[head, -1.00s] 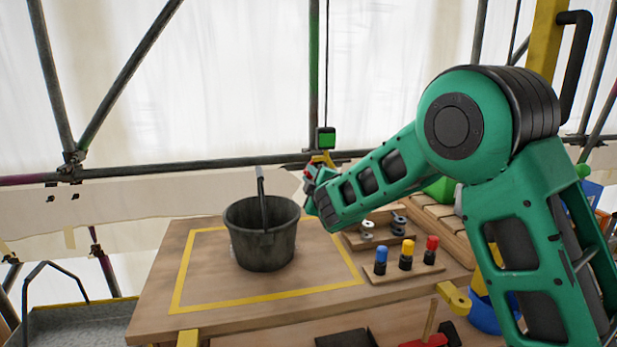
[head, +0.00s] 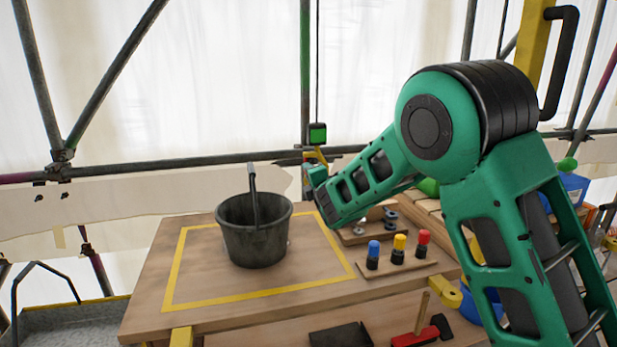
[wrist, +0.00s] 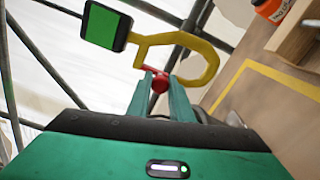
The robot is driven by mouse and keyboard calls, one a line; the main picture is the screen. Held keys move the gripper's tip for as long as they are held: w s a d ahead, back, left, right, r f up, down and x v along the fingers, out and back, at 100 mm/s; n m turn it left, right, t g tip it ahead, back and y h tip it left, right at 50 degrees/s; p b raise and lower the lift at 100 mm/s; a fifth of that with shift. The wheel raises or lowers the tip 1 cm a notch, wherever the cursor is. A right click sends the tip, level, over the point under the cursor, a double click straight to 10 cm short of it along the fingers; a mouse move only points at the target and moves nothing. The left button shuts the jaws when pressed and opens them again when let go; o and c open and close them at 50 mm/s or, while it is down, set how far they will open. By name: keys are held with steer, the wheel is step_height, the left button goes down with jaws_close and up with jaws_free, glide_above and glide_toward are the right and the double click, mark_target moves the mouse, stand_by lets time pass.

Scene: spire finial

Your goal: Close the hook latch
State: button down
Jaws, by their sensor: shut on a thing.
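The hook latch is a yellow hook (wrist: 208,55) in the wrist view, with its curl on the right. A red knob (wrist: 160,83) sits by its inner edge. My gripper (wrist: 160,96) is shut on the red knob, one finger on each side. A green-faced block with a dark rim (wrist: 103,25) is at the hook's left end. In the head view the green block (head: 317,134) hangs by a pole, with a little of the yellow hook (head: 316,155) below it. I cannot tell whether the hook encloses anything.
A dark bucket (head: 255,230) stands inside the yellow square on the wooden table (head: 160,318), left of my arm. A rack with blue, yellow and red capped pegs (head: 398,262) is at right. A scaffold rail (head: 190,167) runs behind.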

steer(key=shift+f, duration=0.25)
steer(key=c, duration=1.6)
jaws_free()
steer(key=shift+r, duration=0.1)
steer(key=v, duration=1)
steer(key=shift+s+d, duration=0.15)
steer(key=shift+s, duration=0.2)
